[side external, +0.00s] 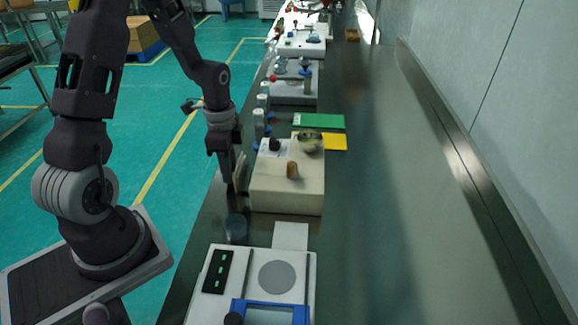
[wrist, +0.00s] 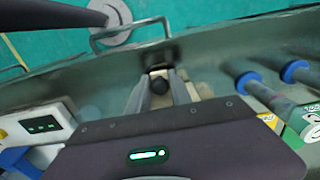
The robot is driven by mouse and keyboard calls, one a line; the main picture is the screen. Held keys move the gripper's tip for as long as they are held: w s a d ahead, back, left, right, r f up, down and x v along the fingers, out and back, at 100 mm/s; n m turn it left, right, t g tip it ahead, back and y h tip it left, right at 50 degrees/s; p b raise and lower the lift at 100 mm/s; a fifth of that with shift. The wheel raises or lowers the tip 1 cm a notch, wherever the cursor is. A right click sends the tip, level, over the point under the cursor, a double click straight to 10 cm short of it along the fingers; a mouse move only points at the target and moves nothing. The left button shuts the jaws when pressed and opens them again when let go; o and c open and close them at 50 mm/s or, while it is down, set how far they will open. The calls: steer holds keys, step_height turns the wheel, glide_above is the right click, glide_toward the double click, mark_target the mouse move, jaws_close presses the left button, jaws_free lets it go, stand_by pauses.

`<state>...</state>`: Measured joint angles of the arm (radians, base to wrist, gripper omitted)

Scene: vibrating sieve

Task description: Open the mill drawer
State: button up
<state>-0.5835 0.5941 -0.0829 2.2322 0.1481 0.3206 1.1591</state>
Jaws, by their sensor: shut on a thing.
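The mill (side external: 287,190) is a cream box on the bench, with a metal bowl, a black knob and a wooden knob on top. A tan drawer front (side external: 241,168) shows at its left side; how far it stands out is hard to tell. My gripper (side external: 230,180) points down at that side, beside the drawer front. Part of the cream mill (wrist: 204,89) shows behind the fingers. The drawer's inside is hidden.
A white device (side external: 210,300) with a blue frame stands in front of the mill, and a small clear cup (side external: 236,228) stands between them. Blue-capped bottles (side external: 259,122) and green (side external: 319,121) and yellow (side external: 335,141) pieces lie beyond. The bench's right side is clear.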

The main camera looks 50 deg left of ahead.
steer(key=shift+s+a, duration=1.4)
steer(key=shift+s+a, duration=0.45)
steer(key=shift+a, duration=0.05)
steer(key=shift+w+d, duration=0.1)
steer(key=shift+d, duration=0.05)
steer(key=shift+w+d, duration=0.1)
steer(key=shift+w, duration=0.05)
